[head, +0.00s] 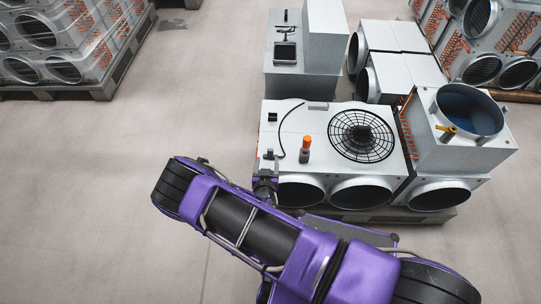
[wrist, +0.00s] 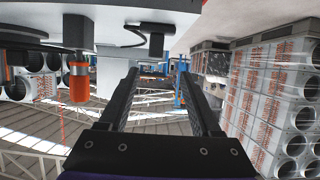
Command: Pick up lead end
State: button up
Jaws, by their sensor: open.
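A thin black lead (head: 282,128) curves over the pale top of the metal unit (head: 315,118) in the head view. Its lower end lies near the unit's left front edge, and I cannot clearly make out its tip there. In the wrist view the lead (wrist: 125,42) runs close to a small dark block (wrist: 156,44), just beyond my fingertips. I cannot tell whether the block is the lead's end. My gripper (wrist: 159,73) is open, with nothing between its fingers. In the head view my gripper (head: 266,172) is at the unit's left front corner, partly hidden by my arm.
An orange-capped tool (head: 305,145) stands on the unit, right of the lead; it also shows in the wrist view (wrist: 79,84). A round black grille (head: 361,136) and a box with a blue-lined duct (head: 470,110) are farther right.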

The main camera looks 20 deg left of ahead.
aim_at(270, 151)
jog(key=x, duration=0.3)
jog(key=shift+w, duration=0.2)
jog(key=x, duration=0.1)
jog(key=b+x, duration=0.1)
jog(key=x, duration=0.2)
jog(key=shift+w+d+f, duration=0.25)
jog(key=shift+w+f, duration=0.1)
jog(key=shift+w+a, duration=0.1)
jog(key=shift+w, duration=0.2)
jog(key=shift+c, duration=0.3)
grip_shut()
